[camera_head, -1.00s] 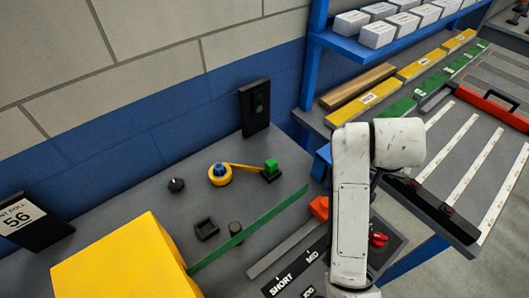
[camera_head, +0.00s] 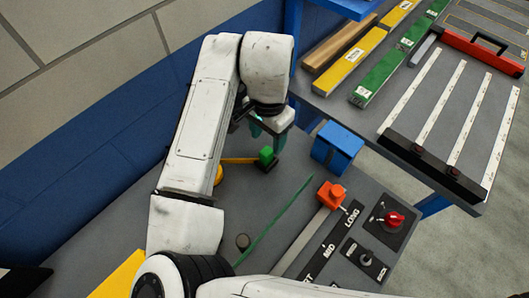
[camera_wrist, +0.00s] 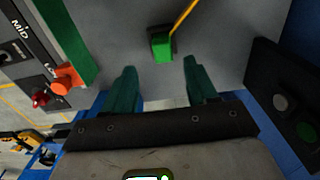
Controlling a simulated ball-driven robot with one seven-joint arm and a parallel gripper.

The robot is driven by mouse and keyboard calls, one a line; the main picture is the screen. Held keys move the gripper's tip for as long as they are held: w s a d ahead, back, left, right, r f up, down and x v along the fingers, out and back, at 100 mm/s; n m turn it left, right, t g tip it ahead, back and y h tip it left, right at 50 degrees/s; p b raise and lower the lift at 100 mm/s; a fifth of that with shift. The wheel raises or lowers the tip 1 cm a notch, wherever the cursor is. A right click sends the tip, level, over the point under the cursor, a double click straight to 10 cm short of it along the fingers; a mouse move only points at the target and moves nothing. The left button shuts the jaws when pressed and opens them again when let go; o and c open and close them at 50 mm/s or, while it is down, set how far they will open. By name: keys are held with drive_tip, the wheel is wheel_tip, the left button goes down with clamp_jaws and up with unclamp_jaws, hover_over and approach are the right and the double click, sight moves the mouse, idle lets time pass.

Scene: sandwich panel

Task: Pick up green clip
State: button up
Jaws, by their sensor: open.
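The green clip (camera_head: 266,157) is a small bright green block on the grey panel top, at the end of a yellow strip. In the wrist view the green clip (camera_wrist: 161,46) lies ahead of the fingertips, roughly in line with the gap between them. My gripper (camera_wrist: 158,75) is open and empty, with its two teal fingers apart. In the head view my gripper (camera_head: 268,135) hangs over the panel just beside the clip, on its wall side. I cannot tell the exact height between fingertips and clip.
A yellow roll (camera_head: 218,174) is mostly hidden behind my arm. A long green strip (camera_head: 275,220) stands on the panel. An orange slider knob (camera_head: 331,194) and a red knob (camera_head: 394,219) are to the right. A dark button box (camera_wrist: 290,115) shows in the wrist view.

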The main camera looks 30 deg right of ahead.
sight(266, 151)
drive_tip(key=shift+w+f+p, duration=0.2)
drive_tip(key=shift+f+p, duration=0.4)
drive_tip(key=shift+f, duration=3.2)
drive_tip(key=c, duration=1.1)
